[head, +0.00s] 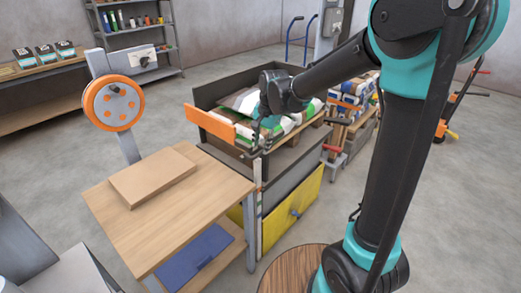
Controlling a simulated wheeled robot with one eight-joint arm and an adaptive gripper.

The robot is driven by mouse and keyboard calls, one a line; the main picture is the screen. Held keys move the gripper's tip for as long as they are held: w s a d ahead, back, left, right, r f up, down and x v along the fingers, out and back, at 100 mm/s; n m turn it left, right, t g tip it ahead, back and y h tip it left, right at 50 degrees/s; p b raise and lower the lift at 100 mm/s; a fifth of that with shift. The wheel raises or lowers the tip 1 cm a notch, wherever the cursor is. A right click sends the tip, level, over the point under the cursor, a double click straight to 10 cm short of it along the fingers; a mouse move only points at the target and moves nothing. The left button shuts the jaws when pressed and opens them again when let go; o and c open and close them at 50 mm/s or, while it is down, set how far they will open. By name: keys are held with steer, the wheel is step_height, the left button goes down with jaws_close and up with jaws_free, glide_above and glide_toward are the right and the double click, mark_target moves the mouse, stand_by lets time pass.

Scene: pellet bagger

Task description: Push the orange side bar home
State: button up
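The orange side bar (209,123) is a flat bar on the left side of a dark open-topped bin (250,77) that holds several printed bags (289,121). The bar slants down to the right along the bin's upper edge. My gripper (262,138) is small and dark in the head view. It points down at the bin's near corner, just right of the bar's near end. I cannot tell whether it touches the bar or the bin. Its fingers are too small and dark to show whether they are open. My wrist hides some of the bags.
A wooden table (190,215) with a flat brown board (152,181) stands in front of the bin. A yellow panel (292,213) with a blue handle is below the bin. An orange wheel (113,103) stands on a post at left.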

steer(key=shift+w+a+f, duration=0.1)
steer(key=shift+a+f, duration=0.05)
steer(key=shift+f, duration=0.55)
steer(key=shift+w+a+f, duration=0.1)
steer(key=shift+f, duration=0.55)
jaws_close()
